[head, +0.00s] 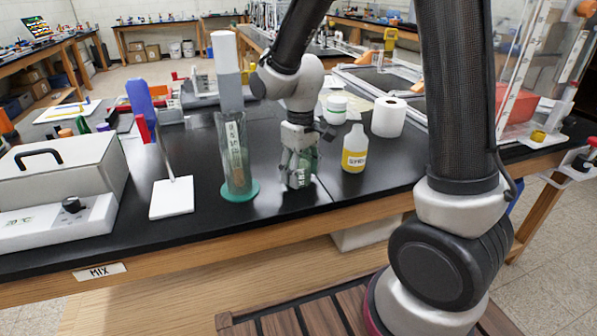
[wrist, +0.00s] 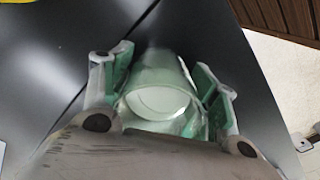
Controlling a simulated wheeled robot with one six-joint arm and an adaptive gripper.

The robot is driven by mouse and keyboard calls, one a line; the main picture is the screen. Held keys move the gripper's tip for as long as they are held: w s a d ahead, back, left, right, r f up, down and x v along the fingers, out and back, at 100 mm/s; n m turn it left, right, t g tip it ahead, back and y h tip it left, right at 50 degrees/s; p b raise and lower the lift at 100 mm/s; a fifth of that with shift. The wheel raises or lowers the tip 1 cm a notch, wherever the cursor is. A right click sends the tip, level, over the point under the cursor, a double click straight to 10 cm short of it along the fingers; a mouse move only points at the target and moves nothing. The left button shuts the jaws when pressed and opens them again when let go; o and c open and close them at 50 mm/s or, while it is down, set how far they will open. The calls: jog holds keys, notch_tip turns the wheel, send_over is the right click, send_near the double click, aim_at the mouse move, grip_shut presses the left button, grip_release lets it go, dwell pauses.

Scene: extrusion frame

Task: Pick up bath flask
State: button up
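The bath flask, a pale green clear vessel with a round open mouth, stands on the black bench in the wrist view (wrist: 158,80). In the head view my gripper (head: 298,168) points down over it and hides most of it. In the wrist view my gripper (wrist: 162,68) has one green-padded finger on each side of the flask. Both pads are very close to its walls. I cannot tell whether they touch it or a small gap is left.
A tall cylinder with a green base (head: 238,190) stands close to the left of my gripper. A yellow-labelled bottle (head: 354,150) stands close to the right, with a white paper roll (head: 388,118) behind. A white plate stand (head: 172,197) and grey bath unit (head: 60,185) are farther left.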

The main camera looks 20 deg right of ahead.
jog(key=c, duration=0.5)
jog(key=shift+c, duration=0.2)
jog(key=shift+r, duration=0.15)
